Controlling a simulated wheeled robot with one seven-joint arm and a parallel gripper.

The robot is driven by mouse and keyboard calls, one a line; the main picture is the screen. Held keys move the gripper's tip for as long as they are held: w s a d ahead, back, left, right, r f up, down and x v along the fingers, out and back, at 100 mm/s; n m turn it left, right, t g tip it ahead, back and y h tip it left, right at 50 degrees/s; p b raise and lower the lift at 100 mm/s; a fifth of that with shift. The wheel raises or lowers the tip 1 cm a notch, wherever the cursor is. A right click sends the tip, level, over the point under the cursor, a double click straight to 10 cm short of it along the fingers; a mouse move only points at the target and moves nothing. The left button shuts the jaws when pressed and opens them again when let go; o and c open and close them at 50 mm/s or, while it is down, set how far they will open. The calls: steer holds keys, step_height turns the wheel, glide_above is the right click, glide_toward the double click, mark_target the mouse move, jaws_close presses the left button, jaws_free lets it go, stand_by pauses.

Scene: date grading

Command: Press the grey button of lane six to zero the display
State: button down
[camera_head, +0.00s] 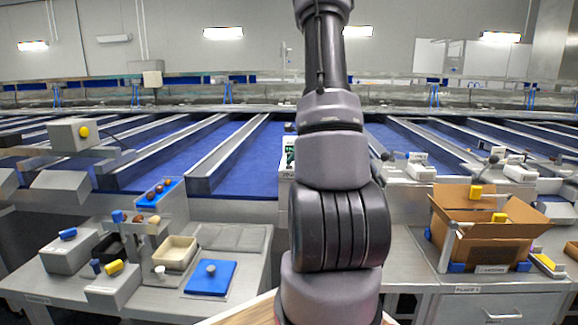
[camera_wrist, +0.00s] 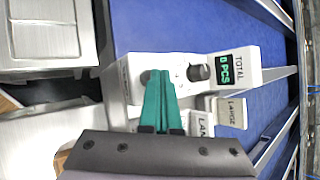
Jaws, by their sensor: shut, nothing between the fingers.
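In the wrist view, a white counter box (camera_wrist: 180,62) stands beside a blue belt. Its dark display (camera_wrist: 238,67) shows green characters that look like "0 PCS", next to the word TOTAL. A black round knob (camera_wrist: 198,72) sits on the box beside the display. My gripper (camera_wrist: 158,75) has its teal fingers shut and empty, with the tips over the box face. A small dark grey round part, perhaps the button (camera_wrist: 146,77), shows beside the fingertips, partly hidden by them. I cannot tell whether they touch. In the head view, my arm hides most of the box (camera_head: 287,172).
A plate reading LARGE (camera_wrist: 231,112) and a partly hidden lane label (camera_wrist: 202,124) sit near the box. In the head view, a grey bench with a blue mat (camera_head: 222,284) is at left. An open cardboard box (camera_head: 470,240) is at right. Blue lanes run behind.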

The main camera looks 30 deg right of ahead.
stand_by(0.3)
steer(key=shift+r, duration=0.9)
steer(key=shift+r, duration=2.5)
